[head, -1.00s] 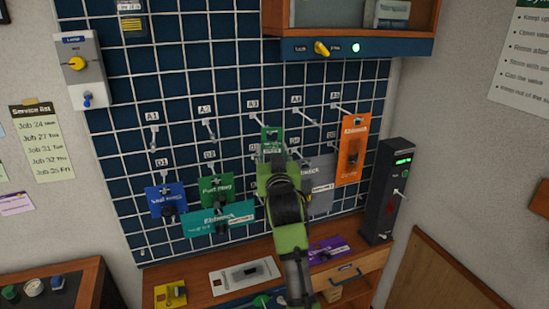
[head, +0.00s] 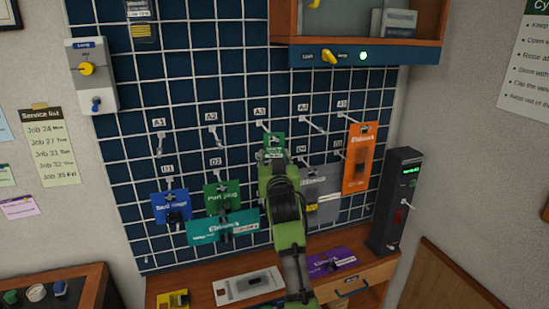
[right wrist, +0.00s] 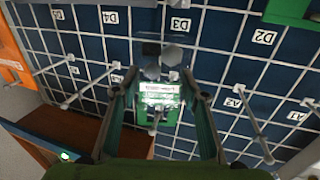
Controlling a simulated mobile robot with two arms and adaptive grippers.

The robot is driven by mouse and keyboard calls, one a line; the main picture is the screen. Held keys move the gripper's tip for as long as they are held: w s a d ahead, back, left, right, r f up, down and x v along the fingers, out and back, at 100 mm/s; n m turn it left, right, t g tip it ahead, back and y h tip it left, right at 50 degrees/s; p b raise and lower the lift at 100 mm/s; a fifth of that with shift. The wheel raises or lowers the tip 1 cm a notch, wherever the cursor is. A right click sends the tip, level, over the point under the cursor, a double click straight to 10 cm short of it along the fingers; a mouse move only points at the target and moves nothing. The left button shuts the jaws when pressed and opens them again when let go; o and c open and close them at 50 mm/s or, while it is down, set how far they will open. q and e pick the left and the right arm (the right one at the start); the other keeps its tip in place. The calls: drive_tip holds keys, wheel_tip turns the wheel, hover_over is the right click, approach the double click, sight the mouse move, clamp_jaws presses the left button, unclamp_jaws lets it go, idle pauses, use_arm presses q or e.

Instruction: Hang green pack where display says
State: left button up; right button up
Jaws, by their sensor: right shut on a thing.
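My right gripper (head: 274,160) is shut on a small green pack (head: 274,142), held upright in front of the grid wall below the A3 label (head: 259,111). In the right wrist view the green pack (right wrist: 160,112) sits between the fingertips, its white label facing me. The A3 hook is mostly hidden by the pack, and I cannot tell whether they touch. The A2 hook (head: 213,138) and A4 hook (head: 314,125) look bare. A black box with a lit green display (head: 410,168) stands at the right; its text is too small to read. My left gripper is out of view.
Below hang a blue pack (head: 170,208), a green Port plug pack (head: 221,199), a teal pack (head: 222,227) and a grey pack (head: 322,195). An orange pack (head: 359,158) hangs at the right. A purple pack (head: 332,261) lies on the bench. A shelf (head: 362,53) overhangs above.

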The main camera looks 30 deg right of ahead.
idle(0.4)
drive_tip(key=o, duration=1.3)
